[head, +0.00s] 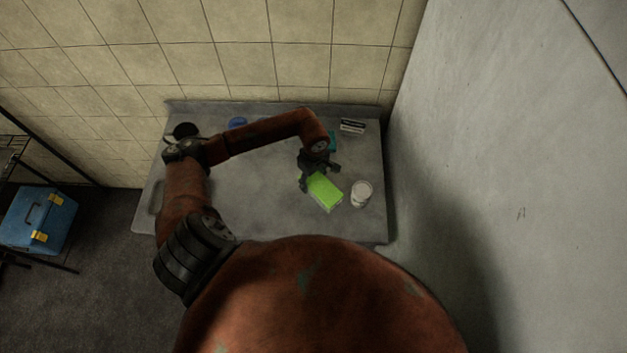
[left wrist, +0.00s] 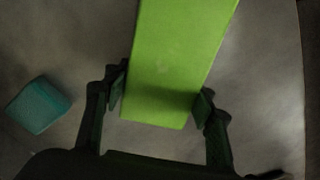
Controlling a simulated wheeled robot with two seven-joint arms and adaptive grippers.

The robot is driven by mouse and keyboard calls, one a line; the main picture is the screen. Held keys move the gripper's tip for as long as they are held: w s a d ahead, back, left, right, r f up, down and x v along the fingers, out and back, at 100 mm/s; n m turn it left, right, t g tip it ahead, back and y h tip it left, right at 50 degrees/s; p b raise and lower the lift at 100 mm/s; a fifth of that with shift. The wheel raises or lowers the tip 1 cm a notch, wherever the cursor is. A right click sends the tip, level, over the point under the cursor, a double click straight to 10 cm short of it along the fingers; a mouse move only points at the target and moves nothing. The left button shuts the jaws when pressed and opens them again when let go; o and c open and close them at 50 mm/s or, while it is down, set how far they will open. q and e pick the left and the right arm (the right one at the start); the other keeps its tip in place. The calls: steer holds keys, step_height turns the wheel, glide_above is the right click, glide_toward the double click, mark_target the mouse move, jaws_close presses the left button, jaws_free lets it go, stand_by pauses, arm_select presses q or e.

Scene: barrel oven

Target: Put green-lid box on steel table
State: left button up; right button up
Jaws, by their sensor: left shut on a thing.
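The green-lid box (head: 326,190) is at the right part of the steel table (head: 240,200) in the head view. Its bright green lid fills the upper middle of the left wrist view (left wrist: 175,65). My left gripper (head: 312,179) is at the box's upper left end, with one finger on each side of it, shut on it. The left wrist view shows both fingers (left wrist: 160,100) against the box's sides. I cannot tell whether the box touches the table or is slightly above it. My right gripper is not in view.
A white cup-like container (head: 362,193) stands close to the right of the box. A teal block (left wrist: 38,105) lies left of the gripper in the left wrist view. A black-and-white item (head: 352,126) and a blue round item (head: 237,122) are at the back. The table's middle is clear.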

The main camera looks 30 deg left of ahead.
arm_select(q)
steer(key=o, duration=1.3)
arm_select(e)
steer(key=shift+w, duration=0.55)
arm_select(q)
steer(key=shift+r, duration=0.1)
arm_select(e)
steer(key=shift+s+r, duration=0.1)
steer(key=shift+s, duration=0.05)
arm_select(q)
steer(key=shift+r, duration=0.25)
step_height(320, 180, up, 12)
steer(key=shift+f+b, duration=0.25)
steer(key=shift+b, duration=0.55)
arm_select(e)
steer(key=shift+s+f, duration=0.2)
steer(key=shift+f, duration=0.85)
